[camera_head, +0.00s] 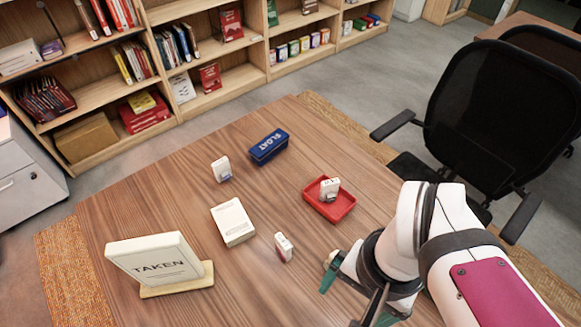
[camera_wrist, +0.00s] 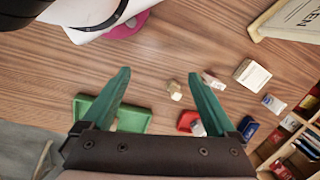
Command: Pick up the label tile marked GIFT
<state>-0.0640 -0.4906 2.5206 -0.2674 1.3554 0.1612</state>
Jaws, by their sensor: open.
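Three small white label tiles show in the head view. One (camera_head: 221,169) stands near the blue box, one (camera_head: 284,246) stands near the table's middle, and one (camera_head: 329,188) is in the red tray (camera_head: 347,211). Their markings are too small to read, so I cannot tell which says GIFT. In the wrist view, the tiles show beside my gripper (camera_wrist: 159,73), in the red tray (camera_wrist: 185,119), to its upper right (camera_wrist: 213,81) and farther right (camera_wrist: 272,103). My green fingers are spread with nothing held. In the head view my gripper is low at the right, right of the middle tile.
A blue FLOAT box (camera_head: 269,147), a white box (camera_head: 232,222) and a TAKEN sign (camera_head: 155,262) stand on the wooden table. A small beige block (camera_wrist: 175,90) and a green tray (camera_wrist: 134,120) show in the wrist view. A black chair (camera_head: 500,105) stands beyond the table.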

